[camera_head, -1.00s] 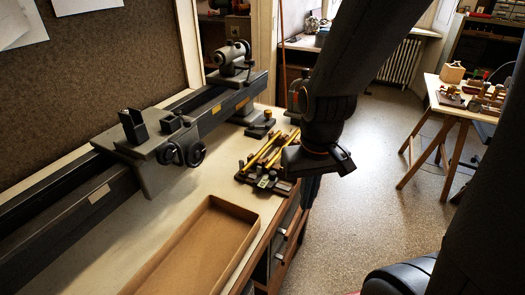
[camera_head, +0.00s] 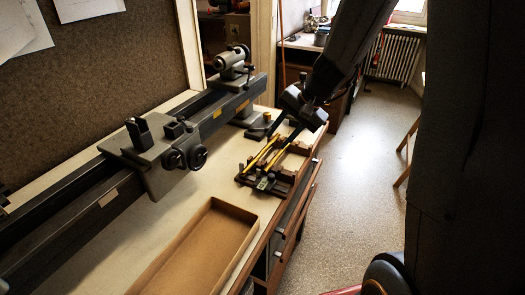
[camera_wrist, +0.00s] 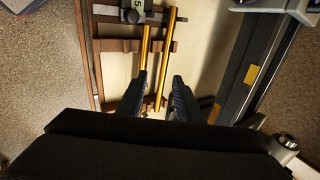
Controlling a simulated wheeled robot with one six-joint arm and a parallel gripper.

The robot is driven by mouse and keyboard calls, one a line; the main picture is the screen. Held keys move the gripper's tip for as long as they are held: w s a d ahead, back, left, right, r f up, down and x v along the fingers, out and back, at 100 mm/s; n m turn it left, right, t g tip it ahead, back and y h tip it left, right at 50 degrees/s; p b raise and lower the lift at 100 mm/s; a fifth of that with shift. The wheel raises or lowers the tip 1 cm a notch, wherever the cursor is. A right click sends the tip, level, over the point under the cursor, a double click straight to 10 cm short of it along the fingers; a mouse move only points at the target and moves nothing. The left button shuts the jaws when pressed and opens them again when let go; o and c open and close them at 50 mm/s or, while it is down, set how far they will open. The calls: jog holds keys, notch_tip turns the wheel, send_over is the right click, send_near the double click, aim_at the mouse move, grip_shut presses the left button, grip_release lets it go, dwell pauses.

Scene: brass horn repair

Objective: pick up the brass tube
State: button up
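Two thin golden brass tubes lie side by side on a dark wooden rack (camera_head: 243,180) on the bench. In the head view the left tube (camera_head: 260,154) and the right tube (camera_head: 277,157) slant toward my gripper (camera_head: 283,136). In the wrist view my gripper (camera_wrist: 158,82) is open, with its two dark fingers apart and nothing clamped. One tube (camera_wrist: 168,45) runs into the gap between the fingers. The other tube (camera_wrist: 148,42) ends near the left finger's tip. I cannot tell whether the fingers touch either tube, or which tube the task means.
A lathe with a long dark bed (camera_head: 235,103) runs along the left of the rack. A shallow, empty-looking cardboard tray (camera_head: 190,255) lies in front. The bench's right edge, with drawers below, is close to the rack. A small marked block (camera_head: 263,183) sits on the rack's near end.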

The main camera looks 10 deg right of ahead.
aim_at(262, 152)
jog(key=shift+a+p+x, duration=0.15)
jog(key=shift+p+x, duration=0.25)
jog(key=shift+x, duration=1.55)
jog(key=shift+a+p+x, duration=0.15)
jog(key=shift+p+x, duration=0.25)
jog(key=shift+x, duration=1.55)
jog(key=shift+w+r, duration=0.15)
jog(key=shift+r, duration=0.1)
grip_shut()
